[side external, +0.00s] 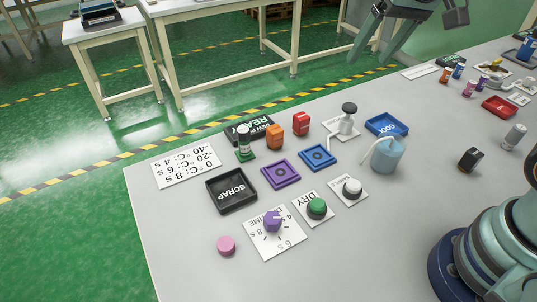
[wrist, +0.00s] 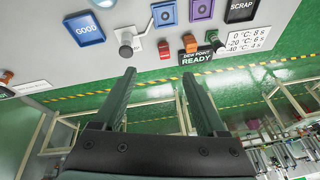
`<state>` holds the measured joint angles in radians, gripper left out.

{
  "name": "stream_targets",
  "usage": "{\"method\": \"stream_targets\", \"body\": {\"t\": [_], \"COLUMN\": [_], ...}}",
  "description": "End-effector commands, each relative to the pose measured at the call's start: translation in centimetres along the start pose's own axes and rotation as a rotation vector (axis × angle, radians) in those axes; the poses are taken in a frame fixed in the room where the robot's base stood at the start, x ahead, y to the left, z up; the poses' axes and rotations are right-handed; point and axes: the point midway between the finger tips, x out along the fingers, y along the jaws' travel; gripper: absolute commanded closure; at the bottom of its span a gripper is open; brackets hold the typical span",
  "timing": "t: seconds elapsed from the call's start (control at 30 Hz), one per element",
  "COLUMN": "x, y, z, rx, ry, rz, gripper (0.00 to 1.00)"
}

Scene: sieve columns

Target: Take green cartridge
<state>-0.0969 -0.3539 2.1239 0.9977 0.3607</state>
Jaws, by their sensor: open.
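A small upright cartridge with a green base, pale middle and dark top (side external: 245,143) stands at the table's far edge, beside the black READY sign (side external: 263,127). In the wrist view the green cartridge (wrist: 214,41) is small, near the sign (wrist: 195,57). An orange block (side external: 274,137) and a red block (side external: 301,123) stand to its right in the side view. My gripper (side external: 370,58) is open and empty, high at the top of the side view and well apart from the cartridge. In the wrist view its two fingers (wrist: 157,72) are spread, with nothing between them.
A dark-topped white-stemmed device (side external: 348,118) and a light-blue bottle (side external: 387,154) stand right. Knob and buttons (side external: 317,208) are in front.

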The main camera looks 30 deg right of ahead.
Motion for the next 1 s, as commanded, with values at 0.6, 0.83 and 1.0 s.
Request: {"method": "stream_targets", "body": {"t": [0.6, 0.83, 1.0], "x": [10.7, 16.4, 19.0], "y": [-13.4, -17.7, -19.2], "z": [-6.7, -5.8, -4.8], "rx": [0.541, 0.722, 0.805], "ry": [-0.221, -0.263, -0.272], "rz": [0.13, 0.217, 0.259], "gripper": [0.26, 0.26, 0.26]}}
